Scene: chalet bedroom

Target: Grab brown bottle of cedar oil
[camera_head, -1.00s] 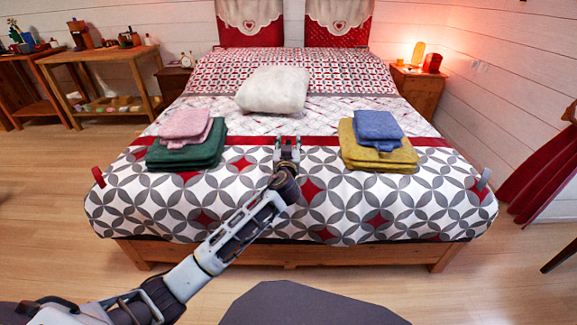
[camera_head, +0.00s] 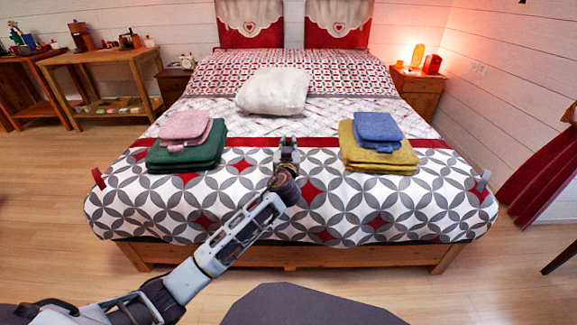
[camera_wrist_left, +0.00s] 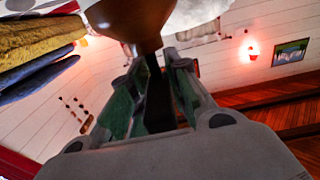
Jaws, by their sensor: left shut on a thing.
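My left gripper (camera_head: 287,143) is over the middle of the bed, between the two towel stacks. In the left wrist view its fingers (camera_wrist_left: 150,58) are shut on a brown bottle (camera_wrist_left: 128,18), a dark, rounded, glossy shape at the fingertips. The top edge of that view cuts the bottle off, and no label can be read. In the head view the bottle cannot be made out behind the fingers. My right gripper is not in view.
The bed (camera_head: 250,222) fills the middle. Pink and green towels (camera_head: 186,157) lie left of the gripper, blue and yellow towels (camera_head: 380,160) right. A white cushion (camera_head: 272,92) lies beyond. A wooden side table (camera_head: 105,62) stands far left, a nightstand (camera_head: 416,88) right.

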